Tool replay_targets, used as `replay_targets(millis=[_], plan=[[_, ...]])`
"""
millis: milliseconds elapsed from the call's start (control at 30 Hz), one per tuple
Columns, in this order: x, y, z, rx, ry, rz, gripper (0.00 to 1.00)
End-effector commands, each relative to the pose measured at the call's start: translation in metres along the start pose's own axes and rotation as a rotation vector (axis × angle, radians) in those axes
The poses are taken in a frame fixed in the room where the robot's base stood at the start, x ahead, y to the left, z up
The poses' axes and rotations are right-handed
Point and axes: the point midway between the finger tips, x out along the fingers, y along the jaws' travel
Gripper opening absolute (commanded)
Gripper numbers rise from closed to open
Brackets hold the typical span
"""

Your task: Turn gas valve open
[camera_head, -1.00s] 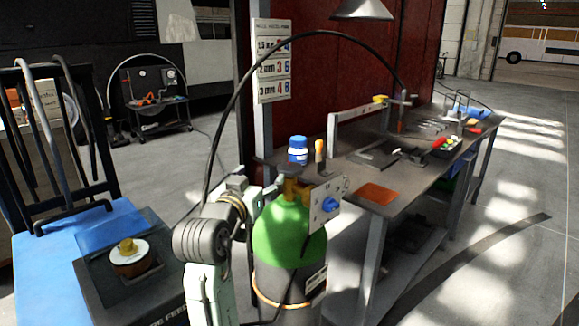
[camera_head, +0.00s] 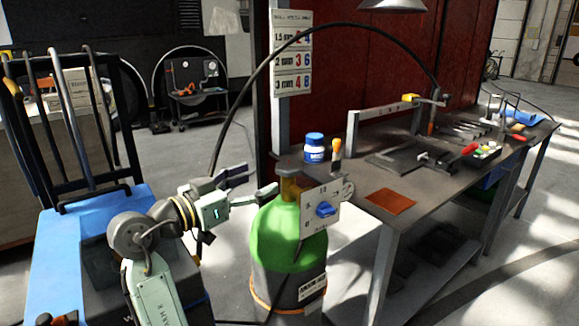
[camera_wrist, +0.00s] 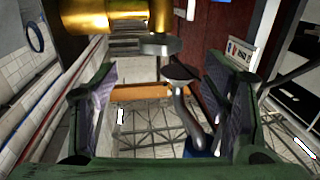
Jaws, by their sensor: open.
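A green-topped gas cylinder (camera_head: 287,240) stands upright at the front left corner of the workbench. A brass valve part (camera_head: 289,187) sits on its top, and a pale plate (camera_head: 320,208) with a blue knob (camera_head: 324,209) is beside it. My gripper (camera_head: 254,182) is open and empty, just left of the brass part. In the wrist view my gripper (camera_wrist: 160,98) has its fingers wide apart. A brass body (camera_wrist: 105,14) and a grey round piece (camera_wrist: 160,45) show above the gap between them. Whether a finger touches the valve I cannot tell.
The metal workbench (camera_head: 350,190) on the right carries a blue-capped bottle (camera_head: 314,150), an orange sheet (camera_head: 390,201) and several tools. A black hose (camera_head: 250,95) arches above the cylinder. A blue cart (camera_head: 60,240) stands at left.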

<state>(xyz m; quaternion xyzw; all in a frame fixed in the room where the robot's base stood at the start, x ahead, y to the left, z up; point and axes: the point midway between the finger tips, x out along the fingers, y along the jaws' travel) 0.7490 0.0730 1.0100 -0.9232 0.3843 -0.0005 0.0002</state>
Motion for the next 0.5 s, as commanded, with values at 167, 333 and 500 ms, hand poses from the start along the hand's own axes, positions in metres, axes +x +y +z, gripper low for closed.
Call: replay_targets(millis=[167,333,500], plan=[[0.03,0.001,-0.003,-0.002,-0.001,0.004,0.68],[0.063,0.001,-0.003,-0.003,-0.002,0.003,0.68],[0.088,0.001,-0.002,-0.002,-0.001,0.002,0.68]])
